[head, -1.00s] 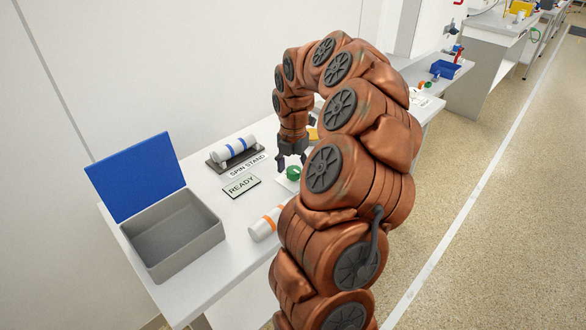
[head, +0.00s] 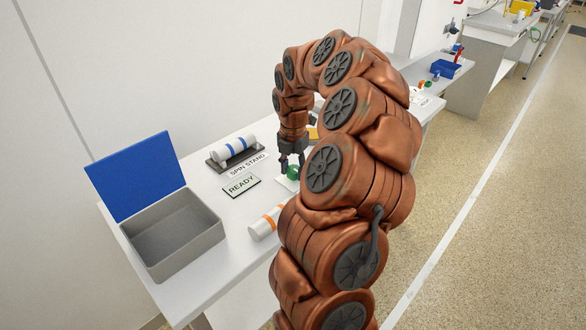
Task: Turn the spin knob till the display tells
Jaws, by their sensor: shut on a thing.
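The green spin knob (head: 293,172) sits on a pale base on the white table, partly hidden by my gripper and arm. My gripper (head: 291,166) points down at the knob and is shut on it. The display (head: 241,185) is a small plate lying to the left of the knob, and it reads READY. The spin stand (head: 234,160), a dark tray holding a white cylinder (head: 236,148) with blue bands, is behind the display. A label reading SPIN STAND (head: 247,166) lies in front of it.
An open grey box (head: 172,235) with a raised blue lid (head: 135,176) stands at the table's left end. A white cylinder with orange bands (head: 268,222) lies near the front edge, close to my arm. A yellow thing shows behind my gripper.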

